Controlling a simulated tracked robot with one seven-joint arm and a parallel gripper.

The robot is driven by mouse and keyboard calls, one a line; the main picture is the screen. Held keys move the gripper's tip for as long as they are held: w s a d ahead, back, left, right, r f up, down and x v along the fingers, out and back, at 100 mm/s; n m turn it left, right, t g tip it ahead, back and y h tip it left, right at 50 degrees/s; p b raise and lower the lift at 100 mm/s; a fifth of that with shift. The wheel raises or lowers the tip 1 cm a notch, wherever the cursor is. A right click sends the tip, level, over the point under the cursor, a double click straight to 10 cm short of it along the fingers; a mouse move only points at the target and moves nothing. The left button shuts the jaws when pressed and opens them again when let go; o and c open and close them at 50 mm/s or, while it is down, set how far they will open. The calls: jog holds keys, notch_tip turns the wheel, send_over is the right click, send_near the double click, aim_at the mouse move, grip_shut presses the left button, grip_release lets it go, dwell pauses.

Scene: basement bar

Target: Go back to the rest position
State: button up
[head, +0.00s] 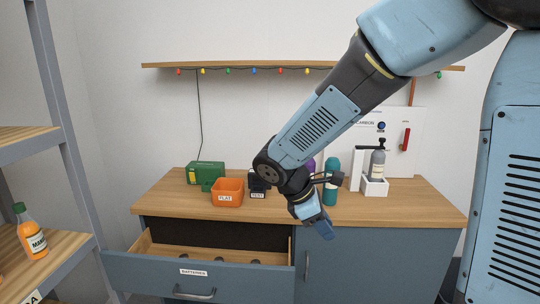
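My gripper (312,213) hangs at the end of my blue arm, pointing down over the front edge of the wooden counter (400,207), right of the orange bin. Its fingers are seen from the side and overlap, so I cannot tell whether they are open or shut. I see nothing clearly held in it. My arm reaches down from the upper right and hides part of the counter's back.
An orange bin labelled FLAT (227,198) and a dark bin labelled REST (257,194) stand left of my gripper. A green box (206,172) is behind. The BATTERIES drawer (200,278) is open. Bottles, including a teal one (332,170), stand right. A shelf (60,245) is left.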

jog(key=s+d+r+m+t+y, duration=0.4)
jog(key=s+d+r+m, duration=0.6)
jog(key=m, duration=0.7)
notch_tip(320, 180, up, 2)
jog(key=s+y, duration=0.2)
jog(key=shift+s+d+r+t+y, duration=0.15)
jog(key=shift+s+d+t+y, duration=0.15)
jog(key=shift+y, duration=0.1)
